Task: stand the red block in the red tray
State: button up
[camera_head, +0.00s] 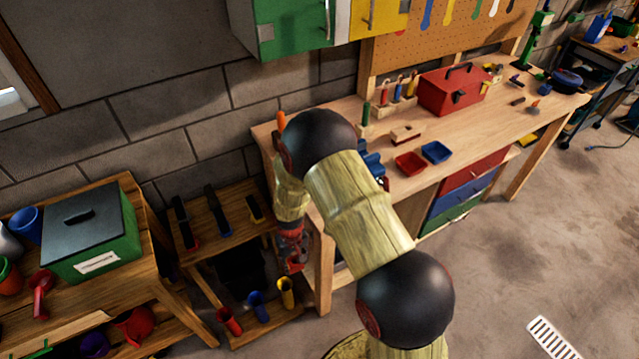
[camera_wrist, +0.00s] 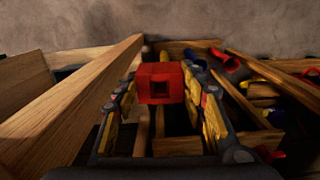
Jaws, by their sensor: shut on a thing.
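The red block (camera_wrist: 160,72) is between the fingers of my gripper (camera_wrist: 163,88) in the wrist view. Its near end shows a dark square opening. My gripper is shut on it. In the head view my gripper (camera_head: 291,248) hangs low beside the left end of the workbench, near the low wooden shelf; I cannot clearly tell the block from the gripper's own red parts there. The red tray (camera_head: 410,164) lies on the workbench, right of my arm and well away from the gripper. It looks empty.
A blue tray (camera_head: 436,151) sits beside the red tray. A red toolbox (camera_head: 452,91) stands behind them on the workbench (camera_head: 480,130). The low shelf (camera_head: 205,236) holds dark tools above and coloured cups below. A green box (camera_head: 90,235) stands on the left table. Floor at right is mostly clear.

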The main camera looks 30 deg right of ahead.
aim_at(410, 169)
jog(key=l+u, duration=0.15)
jog(key=u, duration=0.3)
jog(key=l+u, duration=0.1)
jog(key=u, duration=0.4)
jog(key=l+u, duration=0.1)
jog(key=u, duration=0.35)
jog(key=k+l+u, duration=0.1)
jog(key=u, duration=0.35)
jog(key=k+u, duration=0.1)
jog(key=u, duration=0.4)
jog(key=k+l+u, duration=0.1)
jog(key=u, duration=0.35)
jog(key=k+l, duration=0.15)
jog(key=k, duration=0.85)
jog(key=k+z, duration=0.2)
jog(key=z, duration=0.2)
jog(key=k+z, duration=0.2)
jog(key=z, duration=0.15)
jog(key=k+l+z, duration=0.15)
jog(key=z, duration=0.25)
jog(key=k+l+z, duration=0.15)
jog(key=z, duration=0.2)
